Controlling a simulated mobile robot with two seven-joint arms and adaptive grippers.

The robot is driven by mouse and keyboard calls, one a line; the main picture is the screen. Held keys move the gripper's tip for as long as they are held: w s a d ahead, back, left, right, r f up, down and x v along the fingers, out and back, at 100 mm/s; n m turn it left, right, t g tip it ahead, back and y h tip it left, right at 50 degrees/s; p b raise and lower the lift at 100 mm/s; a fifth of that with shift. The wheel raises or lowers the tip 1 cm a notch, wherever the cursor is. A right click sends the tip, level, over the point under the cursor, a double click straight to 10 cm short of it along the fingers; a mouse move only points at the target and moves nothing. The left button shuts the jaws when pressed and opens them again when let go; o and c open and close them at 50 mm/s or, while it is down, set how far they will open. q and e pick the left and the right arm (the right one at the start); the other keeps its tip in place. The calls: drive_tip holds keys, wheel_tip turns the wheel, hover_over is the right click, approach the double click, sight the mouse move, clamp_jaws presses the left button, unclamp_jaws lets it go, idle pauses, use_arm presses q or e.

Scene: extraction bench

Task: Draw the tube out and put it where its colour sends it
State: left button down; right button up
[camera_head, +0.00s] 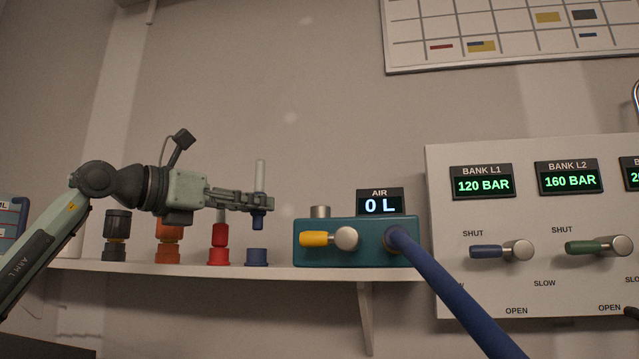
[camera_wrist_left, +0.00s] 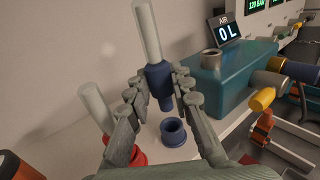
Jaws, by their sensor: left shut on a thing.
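My left gripper (camera_head: 262,201) is shut on a tube (camera_head: 260,174) with a clear upper part and a blue lower part. The tube stands upright in the jaws, and its blue lower end hangs below the fingers. In the left wrist view the fingers close around the blue part of the tube (camera_wrist_left: 159,80). A blue socket (camera_head: 257,257) sits on the shelf below, apart from the tube; it also shows empty in the left wrist view (camera_wrist_left: 173,131). To its left are a red socket (camera_head: 218,257), an orange socket (camera_head: 169,254) and a black socket (camera_head: 114,252), each with something in it.
A teal box (camera_head: 345,258) with a yellow lever, a metal port on top and a blue hose (camera_head: 450,290) stands right of the blue socket. Its AIR display (camera_head: 380,203) reads 0 L. A valve panel (camera_head: 520,215) is farther right.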

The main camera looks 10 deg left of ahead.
sight(250, 250)
use_arm(q)
drive_tip(key=shift+f+b, duration=2)
drive_tip(key=shift+f, duration=0.55)
drive_tip(key=c, duration=1.3)
unclamp_jaws()
drive_tip(key=v, duration=1.2)
drive_tip(key=shift+f, duration=0.1)
